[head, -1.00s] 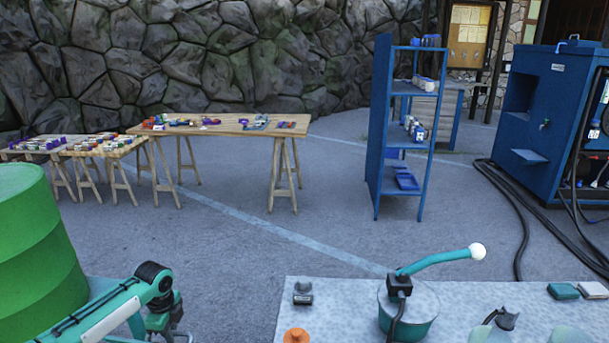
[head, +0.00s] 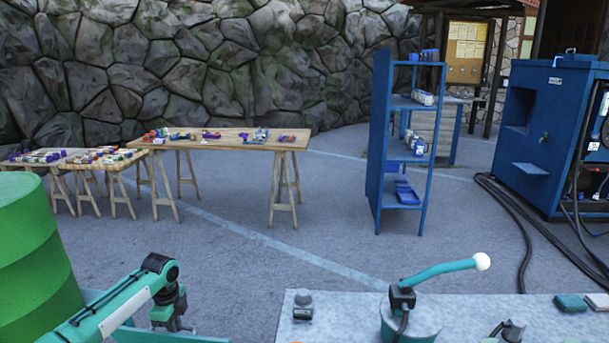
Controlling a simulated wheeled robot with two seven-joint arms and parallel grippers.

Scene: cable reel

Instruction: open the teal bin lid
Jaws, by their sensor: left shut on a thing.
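My left gripper (head: 173,323) is at the lower left, at the end of my mint-green arm. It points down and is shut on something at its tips. The teal panel (head: 172,337) directly under it looks like the bin lid. Only a strip of it shows at the bottom edge of the head view, and the exact grip is too small to see. The rest of the bin is hidden by my arm or out of the picture. My right gripper is not in view.
A green drum (head: 35,260) stands close on the left. A speckled bench (head: 345,315) at the lower right carries a teal pot with a white-knobbed lever (head: 440,272). A blue shelf (head: 382,150) and a wooden trestle table (head: 225,140) stand farther back. The paved floor between is clear.

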